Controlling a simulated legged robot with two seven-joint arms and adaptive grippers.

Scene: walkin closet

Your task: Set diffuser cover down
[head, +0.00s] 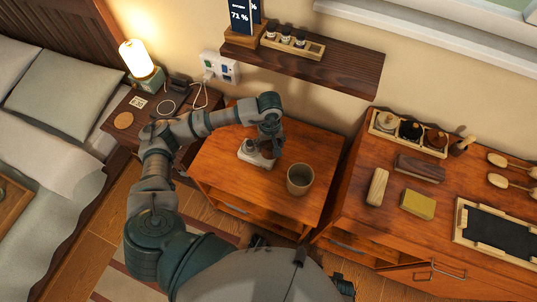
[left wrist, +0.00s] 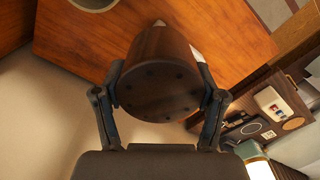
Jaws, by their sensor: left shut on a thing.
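My left gripper (head: 268,148) hangs over the small wooden cabinet (head: 225,165) in the head view. It is shut on the diffuser cover (left wrist: 158,88), a dark brown round wooden piece with a ring of small holes. In the left wrist view the gripper's fingers (left wrist: 160,105) press on its two sides. The white diffuser base (head: 249,158) stands on the cabinet top, just left of and below the gripper in the head view. The cover is mostly hidden by the gripper there, and I cannot tell whether it touches the cabinet top. My right gripper does not show.
A tan cup (head: 299,180) stands on the cabinet right of the gripper. A dark wall shelf (head: 335,70) with small bottles juts out above. A nightstand (head: 135,102) with a lit lamp (head: 138,58) is left. A dresser (head: 385,190) with brushes and blocks is right.

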